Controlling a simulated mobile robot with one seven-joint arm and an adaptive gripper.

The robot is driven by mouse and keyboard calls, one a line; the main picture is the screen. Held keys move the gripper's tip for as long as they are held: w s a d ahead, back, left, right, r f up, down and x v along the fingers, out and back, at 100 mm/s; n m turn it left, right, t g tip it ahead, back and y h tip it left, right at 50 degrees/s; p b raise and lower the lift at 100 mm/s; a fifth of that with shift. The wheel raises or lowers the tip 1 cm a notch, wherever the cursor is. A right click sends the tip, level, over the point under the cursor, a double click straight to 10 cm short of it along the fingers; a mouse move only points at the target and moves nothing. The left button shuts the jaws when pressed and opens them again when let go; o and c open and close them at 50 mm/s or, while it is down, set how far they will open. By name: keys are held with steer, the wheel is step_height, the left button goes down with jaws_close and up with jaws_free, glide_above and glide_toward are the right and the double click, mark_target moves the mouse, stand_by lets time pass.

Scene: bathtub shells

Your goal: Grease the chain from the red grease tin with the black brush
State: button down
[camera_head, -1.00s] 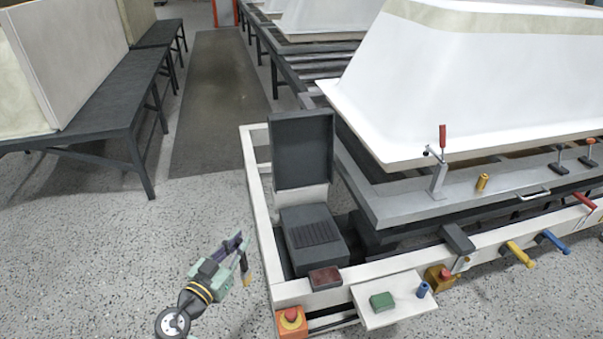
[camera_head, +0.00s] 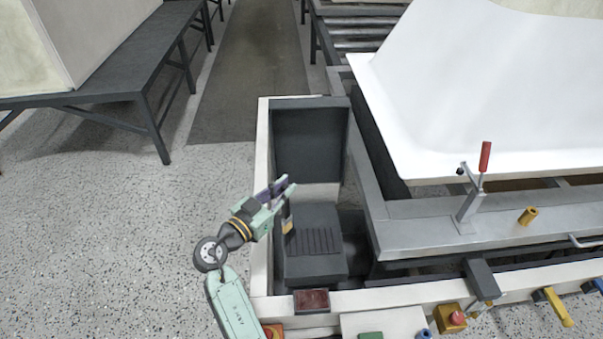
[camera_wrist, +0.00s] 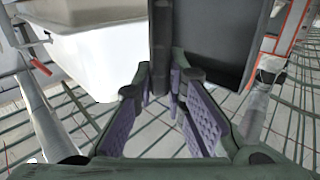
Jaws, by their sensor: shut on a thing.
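My gripper (camera_head: 280,192) is at the left side of the open machine housing, over its pale left wall. It is shut on the black brush (camera_head: 288,222), which hangs down with a yellowish tip close to the dark block inside the housing. I cannot tell whether the tip touches it. A dark ridged strip on top of that block looks like the chain (camera_head: 314,241). The red grease tin (camera_head: 312,300) sits on the pale front rail, below and right of the brush.
A dark lid panel (camera_head: 310,145) stands upright behind the block. A white tub shell (camera_head: 480,100) rests on the frame to the right, with a red-handled clamp (camera_head: 475,185) before it. An orange button box (camera_head: 452,318) is at front right. Open floor lies left.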

mark_target(287, 201)
steer(key=shift+w+d, duration=0.4)
steer(key=shift+w, duration=0.05)
steer(key=shift+s+f+b, duration=0.1)
steer(key=shift+f+b, duration=1)
steer(key=shift+f, duration=1.4)
